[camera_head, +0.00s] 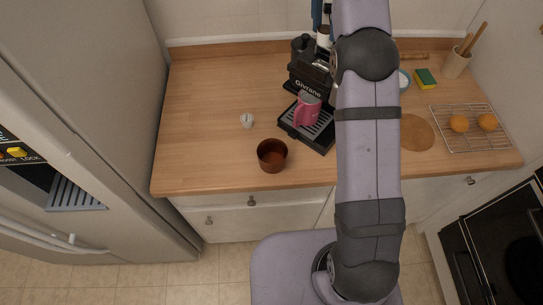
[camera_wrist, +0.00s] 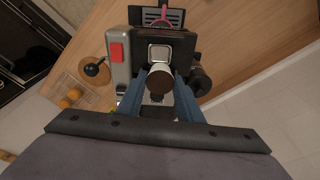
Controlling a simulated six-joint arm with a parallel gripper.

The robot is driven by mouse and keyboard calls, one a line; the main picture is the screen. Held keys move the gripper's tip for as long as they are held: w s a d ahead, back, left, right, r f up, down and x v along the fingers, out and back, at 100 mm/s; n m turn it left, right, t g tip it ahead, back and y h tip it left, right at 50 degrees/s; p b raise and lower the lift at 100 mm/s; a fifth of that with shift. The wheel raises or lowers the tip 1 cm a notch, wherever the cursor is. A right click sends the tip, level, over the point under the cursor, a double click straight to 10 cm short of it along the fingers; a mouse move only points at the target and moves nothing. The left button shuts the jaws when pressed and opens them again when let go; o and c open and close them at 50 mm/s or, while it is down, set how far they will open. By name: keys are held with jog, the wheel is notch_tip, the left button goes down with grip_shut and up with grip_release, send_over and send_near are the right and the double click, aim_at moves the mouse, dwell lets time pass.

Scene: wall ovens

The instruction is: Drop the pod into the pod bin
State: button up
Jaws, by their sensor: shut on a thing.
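A small pod (camera_wrist: 160,78) with a brown end and a pale side is between the blue fingers of my gripper (camera_wrist: 159,84) in the wrist view. My gripper is shut on it, above the black coffee machine (camera_head: 308,68). In the head view the pod (camera_head: 323,36) shows beside my arm at the machine's top, and much of my gripper is hidden. A brown, round, open container (camera_head: 272,162), which looks like the pod bin, stands on the counter in front of the machine and to its left, apart from my gripper.
A pink mug (camera_head: 307,110) stands on the machine's drip tray (camera_head: 320,138). A small white object (camera_head: 247,120) lies left of the machine. A wire rack (camera_head: 462,138) with oranges, a sponge (camera_head: 425,78) and a utensil pot (camera_head: 456,63) are at right. The left counter (camera_head: 205,110) is clear.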

jog(key=s+a+r+n+b, duration=0.1)
jog(key=a+r, duration=0.3)
jog(key=a, duration=0.4)
jog(key=shift+s+a+n, duration=0.3)
jog(key=shift+s+n, duration=0.2)
jog(key=shift+s, duration=0.05)
jog(key=shift+s+r, duration=0.1)
jog(key=shift+s+a, duration=0.15)
jog(key=shift+a, duration=0.05)
